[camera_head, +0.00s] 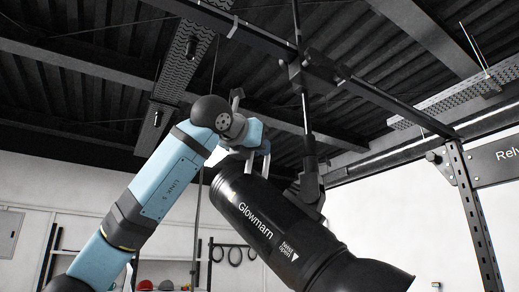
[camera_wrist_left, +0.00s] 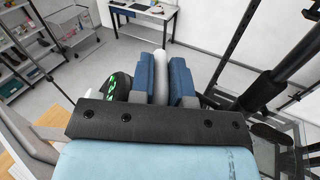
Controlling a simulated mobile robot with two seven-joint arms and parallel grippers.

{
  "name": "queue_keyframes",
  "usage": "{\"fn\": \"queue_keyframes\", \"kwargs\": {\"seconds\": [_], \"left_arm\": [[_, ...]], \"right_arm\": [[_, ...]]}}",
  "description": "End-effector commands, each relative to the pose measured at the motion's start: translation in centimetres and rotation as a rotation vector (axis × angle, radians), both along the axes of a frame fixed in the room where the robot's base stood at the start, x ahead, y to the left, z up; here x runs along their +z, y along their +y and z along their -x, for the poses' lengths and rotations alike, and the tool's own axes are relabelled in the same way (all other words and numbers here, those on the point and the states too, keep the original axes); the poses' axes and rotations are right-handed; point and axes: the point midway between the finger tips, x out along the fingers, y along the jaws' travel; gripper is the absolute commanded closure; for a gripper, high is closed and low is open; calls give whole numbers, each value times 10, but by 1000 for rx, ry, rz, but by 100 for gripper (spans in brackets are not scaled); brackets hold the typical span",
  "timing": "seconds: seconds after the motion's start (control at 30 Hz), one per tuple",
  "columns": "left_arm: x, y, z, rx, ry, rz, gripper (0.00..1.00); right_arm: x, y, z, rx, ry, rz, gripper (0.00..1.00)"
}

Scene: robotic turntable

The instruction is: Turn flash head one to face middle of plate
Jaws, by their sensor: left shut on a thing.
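The flash head (camera_head: 265,215) is a large black cylinder marked "Glowmarn", hanging from a black pole. Its wide front end tilts down to the right in the head view. My left gripper (camera_head: 258,158) is at its upper rear end. In the left wrist view the blue finger pads of my left gripper (camera_wrist_left: 168,85) are closed on a pale handle (camera_wrist_left: 161,64). A dark round part with green lit marks (camera_wrist_left: 118,86), apparently the flash head's rear panel, shows beside the fingers. The plate cannot be made out clearly. My right gripper is not in view.
A black pole (camera_head: 306,120) and overhead rail (camera_head: 330,70) stand close to the flash head. A dark upright post (camera_head: 474,215) is at the right. In the left wrist view, a desk (camera_wrist_left: 145,12), a cart (camera_wrist_left: 72,25) and shelves (camera_wrist_left: 22,55) stand farther off.

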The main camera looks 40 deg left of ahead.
Motion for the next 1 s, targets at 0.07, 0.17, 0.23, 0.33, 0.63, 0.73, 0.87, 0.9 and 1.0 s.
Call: {"fn": "queue_keyframes", "kwargs": {"seconds": [0.07, 0.17, 0.23, 0.33, 0.63, 0.73, 0.87, 0.9, 1.0], "left_arm": [[-2, -1, 3, 24, 0, 0, 100], [-1, 0, 4, 37, 0, 2, 100], [0, 0, 4, 37, 0, 2, 100], [0, 0, 4, 37, 0, 2, 100], [-1, -2, 11, 98, -1, 2, 100], [-1, -2, 12, 108, 1, 2, 100], [-1, -2, 12, 107, 1, 2, 100], [-1, -2, 12, 107, 1, 2, 100], [-1, -3, 14, 116, 1, 1, 100]], "right_arm": [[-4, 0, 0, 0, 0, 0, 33], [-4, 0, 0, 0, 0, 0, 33], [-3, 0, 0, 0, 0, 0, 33], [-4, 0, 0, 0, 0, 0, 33], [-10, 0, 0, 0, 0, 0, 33], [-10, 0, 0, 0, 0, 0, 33], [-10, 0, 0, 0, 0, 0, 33], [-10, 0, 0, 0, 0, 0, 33], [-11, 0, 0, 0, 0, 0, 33]]}}
